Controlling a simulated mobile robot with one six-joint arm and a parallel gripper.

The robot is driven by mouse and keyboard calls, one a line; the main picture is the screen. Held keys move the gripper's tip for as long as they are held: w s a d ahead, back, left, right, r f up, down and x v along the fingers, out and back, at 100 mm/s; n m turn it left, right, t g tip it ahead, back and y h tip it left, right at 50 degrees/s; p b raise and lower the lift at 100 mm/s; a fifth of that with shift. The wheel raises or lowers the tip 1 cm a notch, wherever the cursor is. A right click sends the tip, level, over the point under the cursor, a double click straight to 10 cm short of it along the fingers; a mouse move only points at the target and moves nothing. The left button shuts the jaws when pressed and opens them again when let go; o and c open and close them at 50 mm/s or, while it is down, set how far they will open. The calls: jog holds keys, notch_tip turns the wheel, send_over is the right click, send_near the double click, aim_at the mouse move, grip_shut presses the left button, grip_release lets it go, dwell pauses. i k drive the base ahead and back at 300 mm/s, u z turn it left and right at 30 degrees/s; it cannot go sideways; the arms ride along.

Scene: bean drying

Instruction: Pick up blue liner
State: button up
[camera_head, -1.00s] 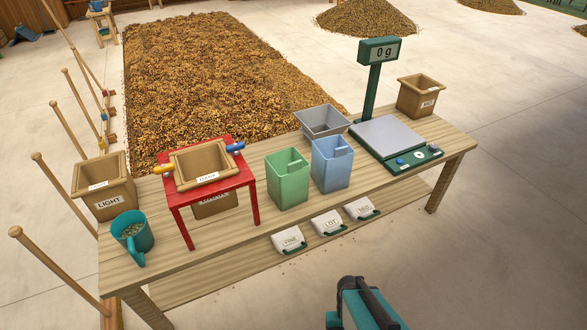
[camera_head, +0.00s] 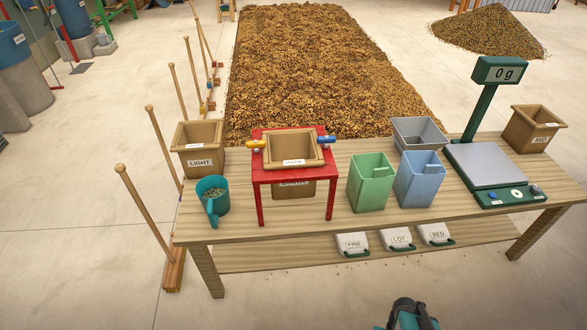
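The blue liner (camera_head: 417,182) is a light blue, open-topped box standing upright on the wooden table. It is right of a similar green liner (camera_head: 370,183), close beside it, and left of the scale. A grey open tray sits just behind it. My gripper (camera_head: 408,316) shows only in part at the bottom edge of the picture, in front of the table and well apart from the liner. Its fingers are hidden or cut off, so I cannot see whether it is open or shut.
The wooden table (camera_head: 236,223) holds a tan LIGHT box (camera_head: 197,150), a teal mug (camera_head: 212,197), a red stand (camera_head: 332,178) with a box on top, a grey tray (camera_head: 420,131), a scale (camera_head: 487,163) reading 0 g and another tan box (camera_head: 533,129). Labelled white bags lie on the lower shelf. Floor in front is clear.

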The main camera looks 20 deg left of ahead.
aim_at(418, 177)
jog(key=k, duration=1.35)
jog(key=u, duration=0.1)
jog(key=i, duration=0.6)
jog(key=u, duration=0.7)
jog(key=i, duration=0.95)
jog(key=u, duration=0.55)
